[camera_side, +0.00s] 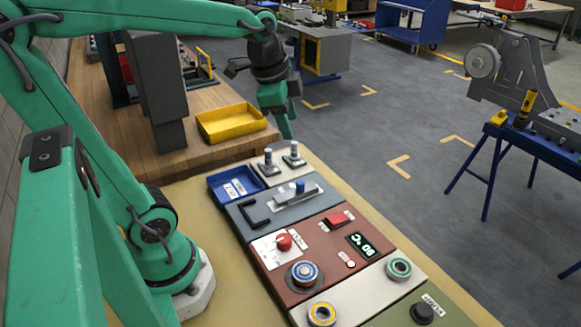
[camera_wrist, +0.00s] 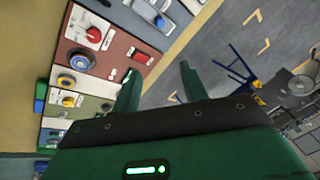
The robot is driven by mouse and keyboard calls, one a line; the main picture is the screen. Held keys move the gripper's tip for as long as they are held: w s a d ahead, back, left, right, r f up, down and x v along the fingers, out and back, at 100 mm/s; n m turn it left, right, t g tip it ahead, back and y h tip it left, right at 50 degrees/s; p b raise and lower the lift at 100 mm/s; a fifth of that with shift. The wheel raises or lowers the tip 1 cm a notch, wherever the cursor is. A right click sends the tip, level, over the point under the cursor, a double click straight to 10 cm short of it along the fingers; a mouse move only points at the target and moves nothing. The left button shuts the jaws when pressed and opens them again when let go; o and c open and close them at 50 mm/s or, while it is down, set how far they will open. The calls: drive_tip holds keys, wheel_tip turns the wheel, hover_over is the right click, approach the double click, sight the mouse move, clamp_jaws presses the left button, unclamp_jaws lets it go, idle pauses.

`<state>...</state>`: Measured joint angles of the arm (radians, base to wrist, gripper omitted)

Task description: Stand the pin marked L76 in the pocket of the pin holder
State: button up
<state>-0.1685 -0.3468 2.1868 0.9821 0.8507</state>
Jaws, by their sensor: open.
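My gripper (camera_side: 286,128) hangs in the air at the far end of the panel row, its fingers pointing down. In the wrist view my gripper (camera_wrist: 158,70) is open, with nothing between its fingers. Two small upright posts with pale tops and dark bases, a left post (camera_side: 268,158) and a right post (camera_side: 293,151), stand on the cream far panel, below and near the gripper. I cannot tell whether either is the pin or the holder. No L76 mark is legible, and the pin and its pocket cannot be made out for certain.
A blue tray (camera_side: 216,189) with white-labelled pieces sits left of the posts. Nearer are a black handle (camera_side: 252,214), a slider with a blue knob (camera_side: 300,187), a red knob (camera_side: 284,241) and round buttons. A yellow bin (camera_side: 231,125) stands on the wooden bench behind.

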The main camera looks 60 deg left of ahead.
drive_tip(key=w+a+f+m+g, duration=0.2)
drive_tip(key=w+a+m, duration=0.5)
drive_tip(key=m+g, duration=0.2)
drive_tip(key=m, duration=0.6)
hover_over(294, 142)
drive_tip(key=shift+h, duration=0.3)
drive_tip(key=shift+f, duration=3.65)
drive_tip(key=shift+f, duration=0.25)
drive_tip(key=shift+f, duration=4.2)
drive_tip(key=shift+c, duration=0.4)
clamp_jaws()
